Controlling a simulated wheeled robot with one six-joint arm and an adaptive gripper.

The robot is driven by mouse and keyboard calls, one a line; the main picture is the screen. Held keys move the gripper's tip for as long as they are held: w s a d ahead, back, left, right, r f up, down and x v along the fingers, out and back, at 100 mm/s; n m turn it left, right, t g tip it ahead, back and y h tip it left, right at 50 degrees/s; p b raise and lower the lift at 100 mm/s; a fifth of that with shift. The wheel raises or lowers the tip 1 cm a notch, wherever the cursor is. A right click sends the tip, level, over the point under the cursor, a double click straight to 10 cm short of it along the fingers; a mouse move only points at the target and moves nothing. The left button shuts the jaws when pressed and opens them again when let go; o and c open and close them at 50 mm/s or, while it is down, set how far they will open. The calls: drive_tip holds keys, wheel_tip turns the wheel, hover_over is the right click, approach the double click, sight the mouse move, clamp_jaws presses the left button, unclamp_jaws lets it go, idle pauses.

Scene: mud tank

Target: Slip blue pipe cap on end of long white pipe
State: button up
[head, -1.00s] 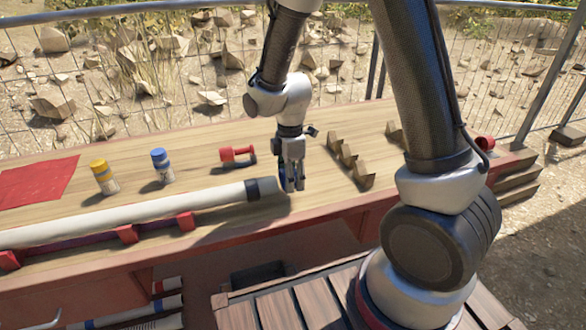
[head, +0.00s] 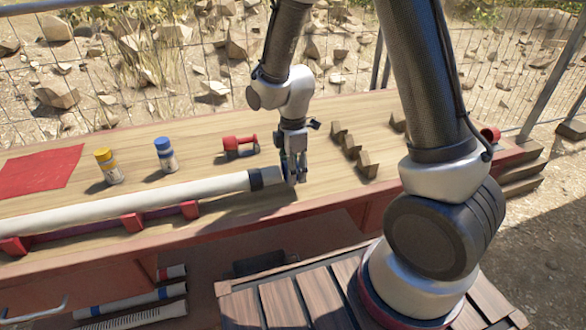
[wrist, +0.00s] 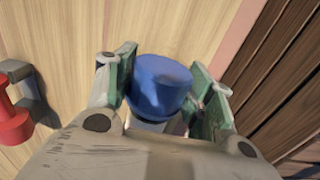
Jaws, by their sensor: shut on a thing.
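The long white pipe (head: 130,201) lies across the bench on red supports. A black band (head: 256,180) circles it near its right end. My gripper (head: 294,178) is at that end, pointing down. In the wrist view my gripper (wrist: 165,92) is shut on the blue pipe cap (wrist: 160,85), which sits between the green-lined finger pads. In the head view the cap is mostly hidden by my fingers. I cannot tell whether it is on the pipe end or just beside it.
A yellow-capped bottle (head: 108,166), a blue-capped bottle (head: 165,154) and a red tool (head: 240,146) stand behind the pipe. Wooden blocks (head: 352,151) lie to the right of my gripper. A slatted wooden surface (head: 290,297) is in front. A wire fence runs behind the bench.

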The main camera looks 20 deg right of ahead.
sight(275, 167)
drive_tip(key=shift+a, duration=0.15)
idle(0.3)
drive_tip(key=shift+a, duration=2.3)
drive_tip(key=o, duration=0.9)
drive_tip(key=shift+r, duration=0.1)
